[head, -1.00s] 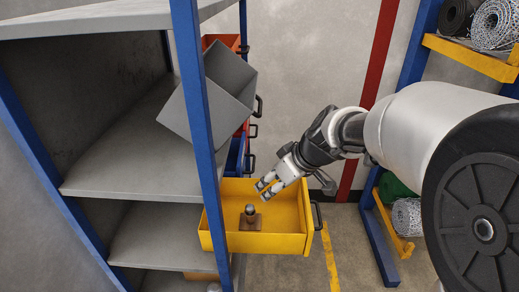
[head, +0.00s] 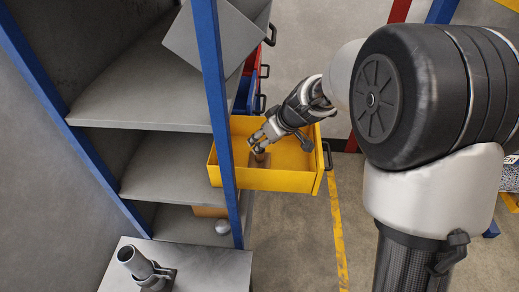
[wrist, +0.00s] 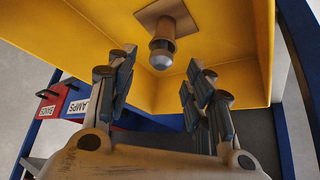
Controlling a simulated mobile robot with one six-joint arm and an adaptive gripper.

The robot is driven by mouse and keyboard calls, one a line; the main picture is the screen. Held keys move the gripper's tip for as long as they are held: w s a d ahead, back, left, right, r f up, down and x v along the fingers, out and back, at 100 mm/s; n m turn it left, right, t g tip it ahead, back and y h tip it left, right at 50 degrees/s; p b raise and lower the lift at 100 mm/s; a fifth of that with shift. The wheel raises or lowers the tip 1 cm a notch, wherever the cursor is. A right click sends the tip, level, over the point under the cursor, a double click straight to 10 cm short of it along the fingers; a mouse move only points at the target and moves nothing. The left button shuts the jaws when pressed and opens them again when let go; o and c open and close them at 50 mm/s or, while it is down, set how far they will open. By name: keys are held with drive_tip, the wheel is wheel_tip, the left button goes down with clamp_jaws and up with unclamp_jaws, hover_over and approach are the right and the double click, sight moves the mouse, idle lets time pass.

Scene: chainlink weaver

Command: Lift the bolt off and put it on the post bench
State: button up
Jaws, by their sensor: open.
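The bolt (wrist: 162,52), a short brownish stud with a rounded grey end, stands on a square brown plate (wrist: 150,14) inside the yellow drawer (head: 286,180). In the head view the bolt is mostly hidden by my gripper (head: 256,143), which is inside the drawer's outline, close above it. In the wrist view my gripper (wrist: 160,88) is open and empty. Its fingers lie either side of the bolt's line, with the bolt just beyond the tips; I cannot tell whether they touch. A grey bench (head: 215,268) with a tilted-looking grey post (head: 135,262) shows at lower left.
A blue upright (head: 214,90) and grey shelves (head: 160,180) stand left of the drawer. A grey box (head: 215,40) is above. A silvery ball (head: 222,227) sits on the lowest shelf. Floor right of the drawer is clear.

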drive_tip(key=x, duration=0.3)
drive_tip(key=shift+s, duration=0.1)
drive_tip(key=shift+r, duration=0.1)
drive_tip(key=shift+c, duration=0.3)
clamp_jaws()
